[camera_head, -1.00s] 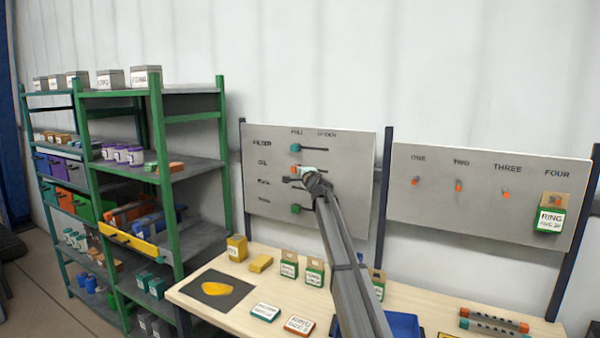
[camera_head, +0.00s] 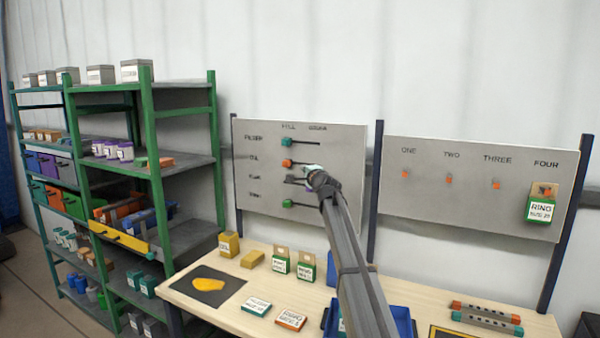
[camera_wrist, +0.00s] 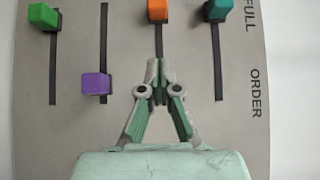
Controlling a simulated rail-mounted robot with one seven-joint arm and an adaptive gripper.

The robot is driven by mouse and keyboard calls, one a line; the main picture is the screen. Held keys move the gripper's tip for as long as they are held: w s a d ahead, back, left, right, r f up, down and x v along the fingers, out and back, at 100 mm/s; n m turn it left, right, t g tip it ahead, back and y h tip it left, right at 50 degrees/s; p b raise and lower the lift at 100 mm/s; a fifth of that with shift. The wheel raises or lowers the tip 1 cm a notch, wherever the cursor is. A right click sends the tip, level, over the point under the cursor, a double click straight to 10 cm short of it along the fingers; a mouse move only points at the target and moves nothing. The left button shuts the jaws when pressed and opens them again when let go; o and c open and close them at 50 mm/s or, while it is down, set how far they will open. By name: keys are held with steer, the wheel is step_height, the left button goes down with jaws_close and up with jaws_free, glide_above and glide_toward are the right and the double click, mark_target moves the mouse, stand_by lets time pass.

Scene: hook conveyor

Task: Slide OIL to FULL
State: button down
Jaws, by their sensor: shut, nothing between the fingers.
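The OIL slider is an orange knob (camera_head: 287,163) on the upright grey board (camera_head: 345,165). It sits at the FULL end of its slot, in line with the teal knob (camera_head: 287,142) in the FILTER row. The orange knob also shows at the top of the wrist view (camera_wrist: 158,9). My gripper (camera_wrist: 159,66) is shut and empty, with its fingertips over the ORDER side of the orange knob's slot and a visible gap to the knob. In the head view my gripper (camera_head: 300,180) is in front of the board, below and right of the orange knob.
In the wrist view a purple knob (camera_wrist: 96,84) sits lower in its slot, and a green knob (camera_wrist: 43,16) is at the top left. A table (camera_head: 215,263) with boxes stands below the board. A second hook board (camera_head: 470,215) is at right, shelves at left.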

steer(key=v, duration=0.4)
steer(key=shift+s+d+b, duration=0.2)
steer(key=shift+b, duration=0.15)
